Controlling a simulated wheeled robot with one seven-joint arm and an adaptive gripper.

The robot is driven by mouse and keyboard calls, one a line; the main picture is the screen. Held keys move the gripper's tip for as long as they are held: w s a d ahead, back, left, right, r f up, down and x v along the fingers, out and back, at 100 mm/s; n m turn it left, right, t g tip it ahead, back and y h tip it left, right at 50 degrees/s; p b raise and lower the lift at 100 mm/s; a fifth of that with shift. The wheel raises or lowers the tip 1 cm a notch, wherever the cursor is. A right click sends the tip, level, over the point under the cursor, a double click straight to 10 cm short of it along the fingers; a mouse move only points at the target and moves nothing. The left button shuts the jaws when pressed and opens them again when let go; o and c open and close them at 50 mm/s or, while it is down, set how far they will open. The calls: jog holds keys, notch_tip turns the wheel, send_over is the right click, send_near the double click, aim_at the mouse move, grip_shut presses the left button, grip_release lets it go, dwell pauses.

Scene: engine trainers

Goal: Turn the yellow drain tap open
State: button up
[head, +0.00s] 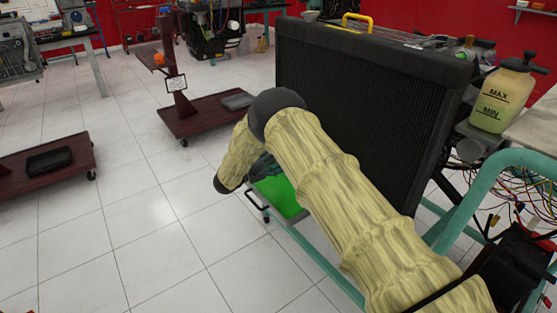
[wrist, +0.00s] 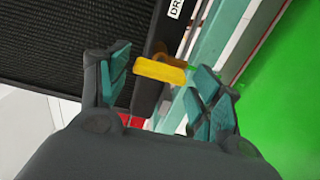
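The yellow drain tap (wrist: 160,71) shows in the wrist view as a short bar near the lower edge of the black radiator (wrist: 70,35). A darker orange-brown part sits just behind it. My gripper (wrist: 158,80) is open, with one teal-padded finger on each side of the tap. The tap's left end is close to the left finger, and its right end is close to the right finger; I cannot tell whether either touches. In the head view, my arm hides the tap and most of my gripper.
The radiator (head: 365,95) stands on a teal frame (head: 480,190), with a green tray (head: 280,195) low beneath it. A coolant bottle (head: 503,95) is at its right. Loose wires hang at the far right. Dark red trolleys (head: 215,115) stand left; the tiled floor between is clear.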

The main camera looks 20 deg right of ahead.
jog(key=shift+d, duration=0.1)
jog(key=v, duration=1.2)
dwell(0.4)
